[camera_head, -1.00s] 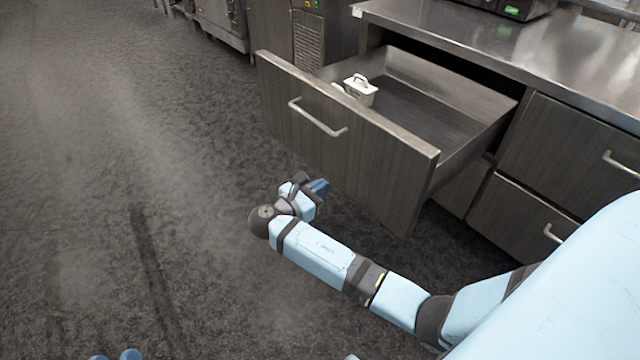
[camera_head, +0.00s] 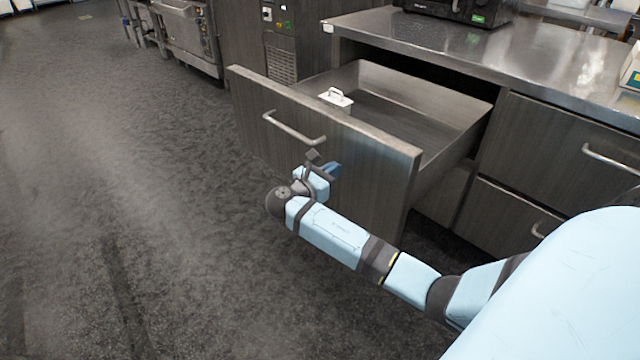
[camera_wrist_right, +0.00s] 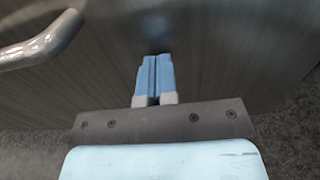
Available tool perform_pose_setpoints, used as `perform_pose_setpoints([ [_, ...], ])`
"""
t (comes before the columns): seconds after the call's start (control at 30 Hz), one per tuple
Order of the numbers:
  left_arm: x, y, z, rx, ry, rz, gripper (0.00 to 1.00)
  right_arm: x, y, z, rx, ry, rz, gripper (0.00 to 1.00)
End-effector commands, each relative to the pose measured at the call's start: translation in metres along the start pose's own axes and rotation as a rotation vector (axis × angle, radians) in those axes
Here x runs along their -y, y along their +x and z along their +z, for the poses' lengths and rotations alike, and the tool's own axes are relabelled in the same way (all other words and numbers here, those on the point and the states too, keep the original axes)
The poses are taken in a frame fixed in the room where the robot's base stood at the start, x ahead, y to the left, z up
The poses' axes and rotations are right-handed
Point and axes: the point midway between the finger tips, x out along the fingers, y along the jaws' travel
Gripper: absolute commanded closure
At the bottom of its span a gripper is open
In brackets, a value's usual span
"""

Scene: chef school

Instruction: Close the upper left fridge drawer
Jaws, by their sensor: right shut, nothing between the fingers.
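The upper left fridge drawer is pulled far out of the counter. Its dark wood-grain front (camera_head: 350,165) carries a silver bar handle (camera_head: 294,128), and its metal tray holds a small white container (camera_head: 336,98). My right gripper (camera_head: 325,167) is in front of the drawer front, below and right of the handle. In the right wrist view, its blue fingers (camera_wrist_right: 154,78) are together with nothing between them and point at the drawer front (camera_wrist_right: 215,60). The handle (camera_wrist_right: 42,42) is at upper left there. I cannot tell if the fingertips touch the front. My left gripper is not in view.
A steel countertop (camera_head: 440,38) runs above the drawer, with a dark appliance (camera_head: 462,8) on it. Closed drawers (camera_head: 555,140) stand to the right. The dark floor (camera_head: 110,190) on the left is clear.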

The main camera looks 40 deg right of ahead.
Motion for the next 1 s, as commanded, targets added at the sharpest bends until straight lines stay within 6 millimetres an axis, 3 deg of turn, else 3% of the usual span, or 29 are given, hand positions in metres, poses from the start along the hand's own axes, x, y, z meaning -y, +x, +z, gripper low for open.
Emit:
perform_pose_setpoints([
  [0.47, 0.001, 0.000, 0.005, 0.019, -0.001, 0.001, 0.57, 0.000, 0.008, 0.000, -0.001, 0.000, 0.000, 1.00],
  [0.67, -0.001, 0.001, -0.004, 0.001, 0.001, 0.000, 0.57, 0.000, 0.017, 0.003, 0.000, -0.001, 0.000, 1.00],
  [0.87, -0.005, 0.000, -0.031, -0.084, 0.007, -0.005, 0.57, 0.001, 0.048, 0.007, 0.002, -0.003, -0.004, 1.00],
  [1.0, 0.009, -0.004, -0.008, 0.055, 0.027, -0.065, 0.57, 0.001, 0.083, 0.008, 0.003, -0.004, -0.004, 1.00],
])
